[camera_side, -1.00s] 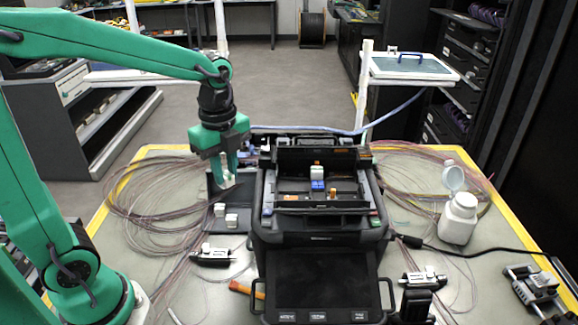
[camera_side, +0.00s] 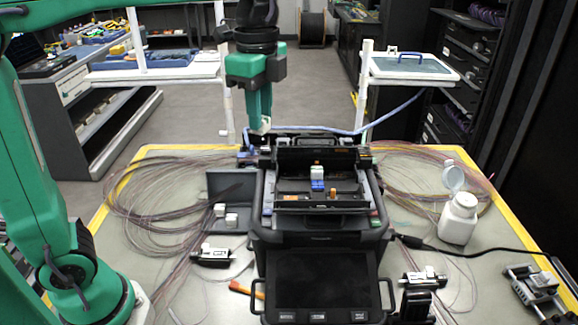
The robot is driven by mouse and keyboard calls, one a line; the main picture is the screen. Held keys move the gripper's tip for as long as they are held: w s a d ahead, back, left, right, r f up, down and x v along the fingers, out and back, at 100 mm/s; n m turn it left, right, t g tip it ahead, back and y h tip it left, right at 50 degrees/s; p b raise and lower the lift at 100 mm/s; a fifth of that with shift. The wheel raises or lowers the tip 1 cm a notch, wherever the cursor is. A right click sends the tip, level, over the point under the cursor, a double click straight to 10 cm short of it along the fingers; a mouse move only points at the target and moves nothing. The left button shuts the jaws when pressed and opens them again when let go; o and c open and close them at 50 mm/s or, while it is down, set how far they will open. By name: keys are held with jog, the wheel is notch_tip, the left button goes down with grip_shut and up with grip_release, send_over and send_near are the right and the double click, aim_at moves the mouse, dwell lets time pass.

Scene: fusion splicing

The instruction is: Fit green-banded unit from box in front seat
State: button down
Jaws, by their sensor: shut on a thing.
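My gripper (camera_side: 261,124) is raised above the back left of the black splicer (camera_side: 320,236). It is shut on a small whitish unit (camera_side: 262,128) that shows just below the fingertips. Its band colour is too small to tell, and the fingers hide most of it. The dark grey box (camera_side: 228,183) stands on the table left of the splicer. Two white units (camera_side: 220,209) (camera_side: 232,219) are at its front. In the splicer's open bay a white unit (camera_side: 317,172) sits above a blue part (camera_side: 318,186). I cannot tell which part is the front seat.
The splicer's raised cover (camera_side: 318,158) stands at the back of the bay. Coiled fibres (camera_side: 150,198) lie at the left and more (camera_side: 420,180) at the right. A white bottle (camera_side: 459,218) stands on the right. Black holders (camera_side: 212,257) (camera_side: 424,279) flank the splicer's screen.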

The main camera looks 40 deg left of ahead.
jog(key=w+d+n, duration=0.2)
jog(key=d+n, duration=0.3)
jog(key=d, duration=0.7)
jog(key=shift+d+f, duration=0.75)
jog(key=shift+f, duration=2)
jog(key=w+a+f, duration=0.4)
jog(key=w+a, duration=0.1)
jog(key=w+a+f, duration=0.3)
jog(key=shift+w, duration=0.25)
jog(key=shift+f, duration=0.1)
jog(key=shift+f, duration=1.9)
jog(key=shift+f, duration=0.5)
jog(key=c, duration=1.3)
grip_release()
jog(key=shift+o, duration=0.2)
